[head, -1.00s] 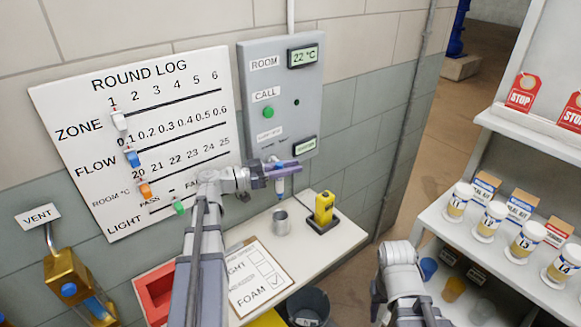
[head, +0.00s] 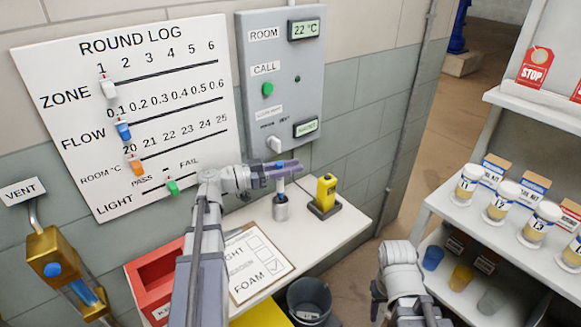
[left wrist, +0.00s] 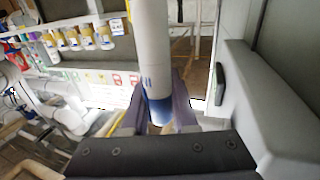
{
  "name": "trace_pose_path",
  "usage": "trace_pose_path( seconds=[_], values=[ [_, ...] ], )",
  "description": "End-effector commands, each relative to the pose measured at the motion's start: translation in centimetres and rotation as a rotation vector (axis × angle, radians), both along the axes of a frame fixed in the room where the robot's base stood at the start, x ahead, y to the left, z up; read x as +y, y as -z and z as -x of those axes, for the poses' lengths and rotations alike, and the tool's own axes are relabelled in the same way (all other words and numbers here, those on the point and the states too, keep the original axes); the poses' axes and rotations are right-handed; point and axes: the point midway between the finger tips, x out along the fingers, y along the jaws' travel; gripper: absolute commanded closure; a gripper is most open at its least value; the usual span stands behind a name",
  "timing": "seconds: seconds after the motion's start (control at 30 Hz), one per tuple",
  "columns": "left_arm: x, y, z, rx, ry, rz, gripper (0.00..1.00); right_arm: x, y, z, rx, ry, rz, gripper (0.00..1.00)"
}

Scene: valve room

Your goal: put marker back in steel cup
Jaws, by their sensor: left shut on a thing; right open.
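My left gripper (head: 281,172) is shut on the marker (head: 281,186), which hangs upright below its fingers. In the left wrist view the marker (left wrist: 154,60) is white with a blue band, between the two fingers. The steel cup (head: 281,209) stands on the small table directly below the marker in the head view. The marker's lower end reaches the cup's mouth in the picture; I cannot tell whether it is inside or just above. Only part of my right arm shows at the lower right, without its fingers.
A yellow device (head: 325,193) stands on the table right of the cup. A clipboard (head: 255,265) and a red tray (head: 150,278) lie to the left. A grey panel (head: 283,70) is on the wall behind. A bin (head: 309,300) stands below the table. Shelves with jars are at right.

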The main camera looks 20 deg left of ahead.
Motion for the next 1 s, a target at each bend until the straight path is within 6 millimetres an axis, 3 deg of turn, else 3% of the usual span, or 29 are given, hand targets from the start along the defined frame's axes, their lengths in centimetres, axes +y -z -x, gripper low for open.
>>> trace_pose_path(
  seconds=[0.4, 1.0],
  values=[
    [0.0, 3.4, 0.0, 0.000, 0.000, 0.000, 1.00, 0.0, 3.4, 0.0, 0.000, 0.000, 0.000, 0.50],
    [0.0, 3.7, 0.0, 0.000, 0.000, 0.000, 1.00, 0.0, 3.7, 0.0, 0.000, 0.000, 0.000, 0.50]
  ],
)
